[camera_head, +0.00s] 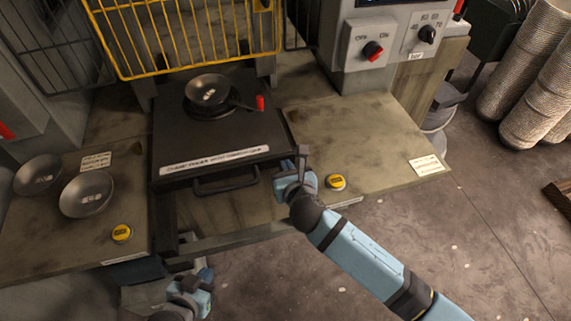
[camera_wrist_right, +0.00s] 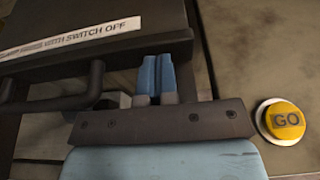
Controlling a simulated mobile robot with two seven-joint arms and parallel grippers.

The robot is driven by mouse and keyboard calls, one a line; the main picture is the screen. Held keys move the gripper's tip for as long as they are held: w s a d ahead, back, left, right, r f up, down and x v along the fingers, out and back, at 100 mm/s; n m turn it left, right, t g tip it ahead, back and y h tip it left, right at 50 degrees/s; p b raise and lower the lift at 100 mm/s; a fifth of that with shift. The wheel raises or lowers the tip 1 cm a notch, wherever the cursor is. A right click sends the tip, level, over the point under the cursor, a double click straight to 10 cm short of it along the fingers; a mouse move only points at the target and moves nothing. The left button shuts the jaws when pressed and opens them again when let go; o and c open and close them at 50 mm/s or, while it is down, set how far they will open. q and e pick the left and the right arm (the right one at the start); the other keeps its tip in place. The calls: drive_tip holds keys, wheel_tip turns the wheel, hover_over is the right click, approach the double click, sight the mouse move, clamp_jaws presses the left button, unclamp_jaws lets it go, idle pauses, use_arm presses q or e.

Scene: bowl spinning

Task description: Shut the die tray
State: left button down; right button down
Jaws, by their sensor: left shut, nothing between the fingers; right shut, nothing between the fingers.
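The die tray (camera_head: 175,135) is a dark flat slab with a white label on its front edge. It sticks out toward me from under the yellow guard. Its black bar handle (camera_head: 226,187) is at the front and also shows in the right wrist view (camera_wrist_right: 92,88). A dark bowl (camera_head: 208,91) sits on the tray's die. My right gripper (camera_head: 302,152) is shut and empty at the tray's front right corner; its blue fingertips (camera_wrist_right: 157,72) are close against the front edge, contact unclear. My left gripper (camera_head: 187,238) is shut and empty below the bench's front edge.
A yellow guard cage (camera_head: 190,35) stands raised behind the tray. A red-tipped dark handle (camera_head: 259,103) lies beside the bowl. Yellow buttons (camera_head: 336,182) (camera_head: 121,233) sit on both bench sides. Two bowls (camera_head: 87,194) (camera_head: 38,175) rest at left.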

drive_tip(key=shift+w+a, duration=0.15)
drive_tip(key=shift+w, duration=0.3)
drive_tip(key=shift+w, duration=0.15)
